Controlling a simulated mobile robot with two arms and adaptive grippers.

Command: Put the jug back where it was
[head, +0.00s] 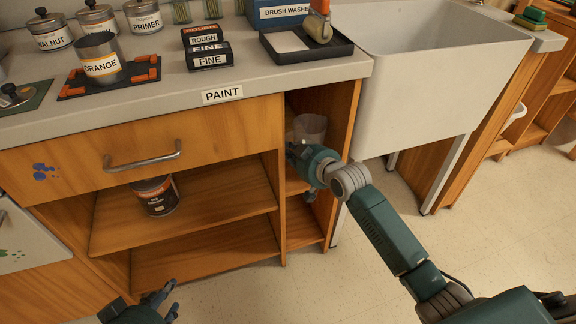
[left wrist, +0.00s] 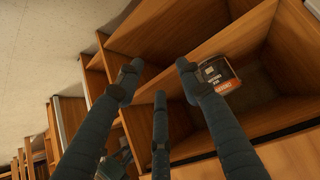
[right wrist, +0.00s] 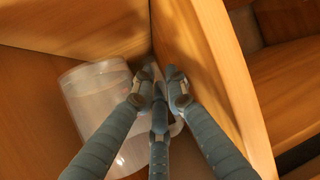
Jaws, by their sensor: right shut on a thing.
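The clear, translucent jug (head: 311,127) is inside the narrow open compartment at the right end of the paint counter. My right gripper (head: 296,150) reaches into that compartment and covers the jug's lower part in the head view. In the right wrist view the jug (right wrist: 90,100) stands left of the fingers, which are closed together (right wrist: 158,92) on its handle side. I cannot tell whether its base touches the shelf. My left gripper (head: 162,298) is low in front of the cabinet; its fingers (left wrist: 158,75) are spread and empty.
A paint can (head: 156,195) stands on the wide shelf left of the divider. A drawer with a metal handle (head: 143,158) is above it. The white sink (head: 425,80) is right of the compartment. Cups, tins and a roller tray (head: 345,47) occupy the countertop. The floor is clear.

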